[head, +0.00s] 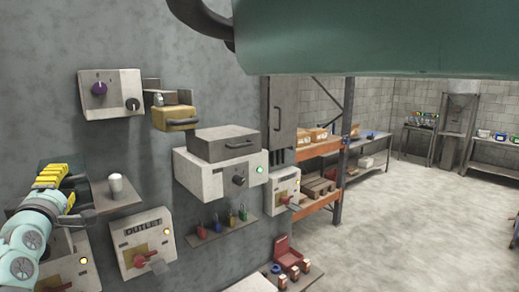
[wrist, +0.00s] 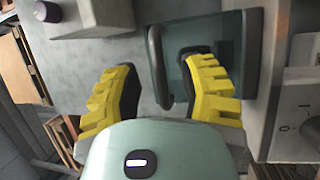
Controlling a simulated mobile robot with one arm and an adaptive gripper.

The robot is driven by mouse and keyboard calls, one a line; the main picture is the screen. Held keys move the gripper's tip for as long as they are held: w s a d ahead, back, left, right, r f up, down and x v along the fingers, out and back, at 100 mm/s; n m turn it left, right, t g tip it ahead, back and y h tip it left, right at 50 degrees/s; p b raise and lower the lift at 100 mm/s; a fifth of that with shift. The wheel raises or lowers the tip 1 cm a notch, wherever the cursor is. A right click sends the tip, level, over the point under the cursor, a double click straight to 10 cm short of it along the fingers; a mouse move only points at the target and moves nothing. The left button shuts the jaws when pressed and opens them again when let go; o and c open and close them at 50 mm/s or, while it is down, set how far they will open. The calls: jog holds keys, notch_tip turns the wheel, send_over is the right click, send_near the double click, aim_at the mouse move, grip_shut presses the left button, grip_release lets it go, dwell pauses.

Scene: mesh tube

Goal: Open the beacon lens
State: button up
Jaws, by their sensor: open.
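The beacon lens appears to be the dark teal, see-through cover (wrist: 225,45) with a dark bar handle (wrist: 155,50) along its left side in the wrist view. In the head view a dark teal piece (head: 50,163) shows just behind my gripper (head: 64,184), mostly hidden. In the wrist view my gripper (wrist: 161,75) is open, with its yellow fingers apart. The handle appears between the fingers in the picture, and the right finger overlaps the cover. I cannot tell whether either finger touches them.
A small shelf with a white cup (head: 116,188) is right of my gripper. Wall boxes with knobs (head: 110,92), a yellow handled cover (head: 175,117), a grey handled cover (head: 222,143) and a lever box (head: 143,242) stick out nearby. Open floor (head: 400,220) lies at the right.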

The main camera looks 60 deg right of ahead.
jog(key=shift+x, duration=0.8)
jog(key=shift+o, duration=0.5)
grip_shut()
